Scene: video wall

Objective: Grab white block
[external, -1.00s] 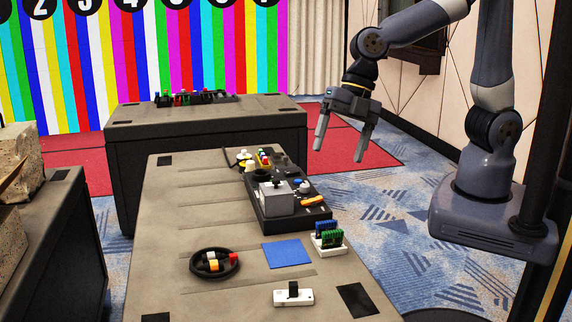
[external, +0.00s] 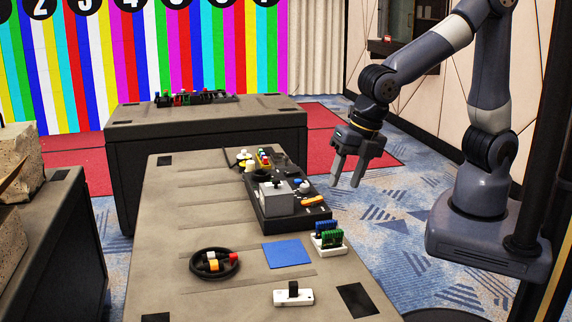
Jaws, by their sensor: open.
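A small white block (external: 211,256) is in a round black dish (external: 194,273) on the near table, beside a yellow-orange block (external: 212,266) and a red block (external: 232,257). A larger white piece with a black knob (external: 307,297) lies near the table's front. My gripper (external: 345,184) is open and empty, its fingers pointing down. It hangs past the table's right edge, to the right of and farther back than the dish, touching nothing.
A blue square (external: 286,254) lies right of the dish. A white holder with green and blue boards (external: 328,237) stands at the right edge. A black tray with a grey box (external: 276,197) is behind it. The table's left side is mostly clear.

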